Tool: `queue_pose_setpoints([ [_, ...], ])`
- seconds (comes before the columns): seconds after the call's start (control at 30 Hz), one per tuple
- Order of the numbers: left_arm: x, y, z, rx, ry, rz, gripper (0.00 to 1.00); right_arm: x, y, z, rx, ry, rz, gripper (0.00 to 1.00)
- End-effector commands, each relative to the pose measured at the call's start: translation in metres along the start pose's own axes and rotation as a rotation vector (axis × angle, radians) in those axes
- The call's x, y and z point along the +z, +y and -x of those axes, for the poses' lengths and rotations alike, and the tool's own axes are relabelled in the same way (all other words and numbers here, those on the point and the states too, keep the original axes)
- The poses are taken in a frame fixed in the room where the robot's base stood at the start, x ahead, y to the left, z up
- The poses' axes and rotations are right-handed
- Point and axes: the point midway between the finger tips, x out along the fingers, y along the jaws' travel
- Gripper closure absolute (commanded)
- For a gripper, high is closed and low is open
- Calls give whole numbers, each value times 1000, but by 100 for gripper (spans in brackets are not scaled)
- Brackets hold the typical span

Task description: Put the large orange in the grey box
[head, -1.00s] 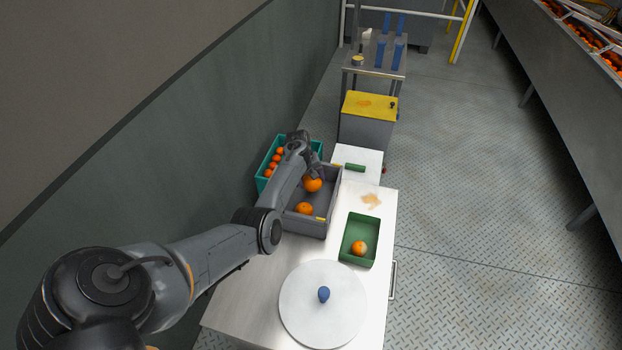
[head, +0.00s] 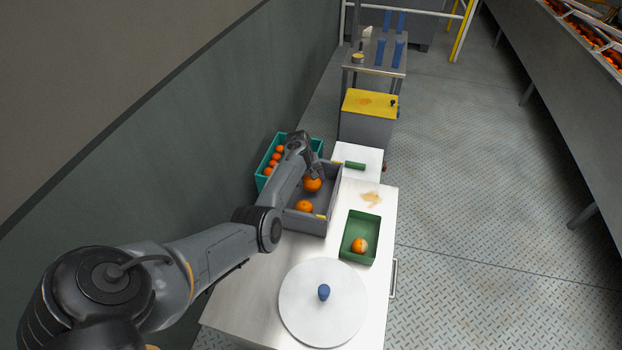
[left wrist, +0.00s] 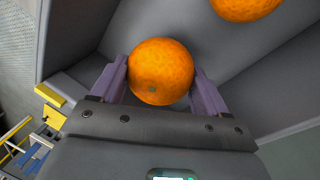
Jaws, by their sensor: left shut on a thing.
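The large orange (head: 312,185) is at the far end of the grey box (head: 306,226), inside its walls. My left gripper (head: 315,174) is shut on it. In the left wrist view the large orange (left wrist: 161,71) sits between the two purple-grey fingers of my left gripper (left wrist: 163,82), with the grey box's floor behind it. Whether it touches the floor is unclear. Another orange (head: 304,207) lies in the near part of the box. My right gripper is in neither view.
A teal crate (head: 262,178) with several oranges stands left of the grey box. A green tray (head: 352,222) holds another orange (head: 359,246). A round white lid (head: 300,312) with a blue knob lies at the front. A white board (head: 372,156) is beyond the box.

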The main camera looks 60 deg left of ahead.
Motion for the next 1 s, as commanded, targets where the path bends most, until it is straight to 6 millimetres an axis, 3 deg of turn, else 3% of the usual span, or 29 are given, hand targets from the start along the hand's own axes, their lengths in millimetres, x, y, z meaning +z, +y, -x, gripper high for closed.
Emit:
queue_pose_setpoints([
  [0.5, 0, -3, -16, 1, 1, 0, 62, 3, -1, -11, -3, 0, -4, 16],
  [0.53, -1, -3, -15, 1, 1, 0, 22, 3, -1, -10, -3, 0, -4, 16],
  [0.67, 0, -3, -14, 0, 1, 0, 2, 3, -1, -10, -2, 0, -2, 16],
  [1.0, 0, -3, -10, 0, 1, 0, 0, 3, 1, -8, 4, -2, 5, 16],
])
